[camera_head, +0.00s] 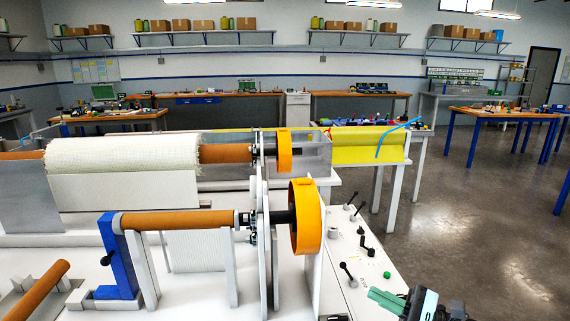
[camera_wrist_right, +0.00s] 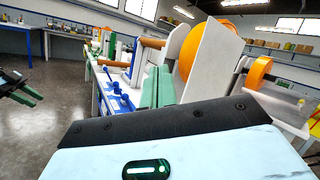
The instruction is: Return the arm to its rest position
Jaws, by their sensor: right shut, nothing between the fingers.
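My right gripper (camera_head: 386,301) comes in at the bottom edge of the head view, right of centre, over or beside the front right corner of the white machine table (camera_head: 345,262). Its green fingers are shut with nothing between them. The same green fingers show in the right wrist view (camera_wrist_right: 157,88), in front of the machine. At the left edge of the right wrist view there is a dark gripper with green fingers (camera_wrist_right: 24,90), which looks like my left one.
Close by stands the machine with an orange wheel (camera_head: 306,217), a brown roller (camera_head: 180,220) and a white fabric roll (camera_head: 120,160). Black levers (camera_head: 348,274) and a green button (camera_head: 386,274) sit on the table's right side. Open floor (camera_head: 480,230) lies to the right.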

